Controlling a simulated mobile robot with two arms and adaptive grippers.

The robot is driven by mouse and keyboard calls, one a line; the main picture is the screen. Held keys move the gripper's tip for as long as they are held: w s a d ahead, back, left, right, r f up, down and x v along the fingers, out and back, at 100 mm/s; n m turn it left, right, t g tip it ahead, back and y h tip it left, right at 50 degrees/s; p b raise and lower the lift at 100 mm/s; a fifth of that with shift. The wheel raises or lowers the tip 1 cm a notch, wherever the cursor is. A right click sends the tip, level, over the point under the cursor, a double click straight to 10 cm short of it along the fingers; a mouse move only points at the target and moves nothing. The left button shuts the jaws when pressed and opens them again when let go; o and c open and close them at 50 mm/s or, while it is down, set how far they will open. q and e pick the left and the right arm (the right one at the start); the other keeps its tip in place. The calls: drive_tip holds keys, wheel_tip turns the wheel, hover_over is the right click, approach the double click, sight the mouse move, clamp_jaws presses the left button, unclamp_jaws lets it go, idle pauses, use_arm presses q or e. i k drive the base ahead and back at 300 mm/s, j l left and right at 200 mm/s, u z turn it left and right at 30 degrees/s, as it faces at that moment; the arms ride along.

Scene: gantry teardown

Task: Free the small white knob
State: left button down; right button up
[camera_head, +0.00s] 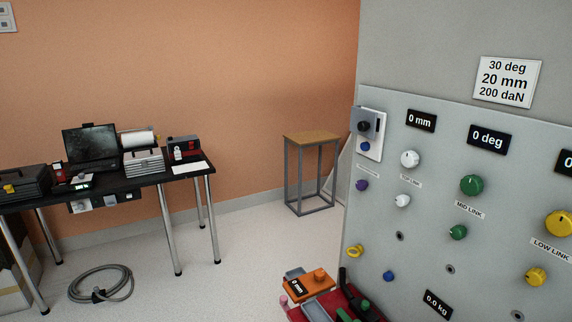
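The small white knob (402,200) sits on the grey upright panel (376,234) at the right, below the larger white knob (409,158) and the "TOP LINK" label. A dark round hole (400,236) shows in the panel below it. Neither of my grippers is in view, and nothing touches the small white knob.
Green (472,185) and yellow (559,223) knobs share the panel. A red tray (355,305) holding several items is at the bottom, near an orange box (307,286). A black table (140,178), coiled hose (100,284) and wood-topped stool (311,137) stand left; floor between is clear.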

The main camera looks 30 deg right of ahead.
sight(402, 200)
drive_tip(key=i, duration=1.75)
drive_tip(key=i+j+z, duration=0.1)
drive_tip(key=i+z, duration=0.4)
drive_tip(key=i+j+z, duration=0.35)
drive_tip(key=i+z, duration=0.35)
drive_tip(key=z, duration=0.25)
drive_tip(key=i+j+z, duration=0.15)
drive_tip(key=z, duration=0.3)
drive_tip(key=i+j+z, duration=0.2)
drive_tip(key=z, duration=0.25)
drive_tip(key=i+j+z, duration=0.2)
drive_tip(key=z, duration=0.25)
drive_tip(key=i+j+z, duration=0.1)
drive_tip(key=j+z, duration=0.2)
drive_tip(key=z, duration=0.15)
drive_tip(key=j+z, duration=0.4)
drive_tip(key=i+j+z, duration=0.15)
drive_tip(key=j+z, duration=0.25)
drive_tip(key=j, duration=0.2)
drive_tip(key=j+z, duration=0.45)
drive_tip(key=j, duration=0.15)
drive_tip(key=j+z, duration=0.4)
drive_tip(key=j, duration=0.25)
drive_tip(key=i+l+z, duration=0.1)
drive_tip(key=l+z, duration=0.15)
drive_tip(key=l, duration=0.15)
drive_tip(key=i+l+z, duration=0.15)
drive_tip(key=l+z, duration=0.15)
drive_tip(key=l, duration=0.1)
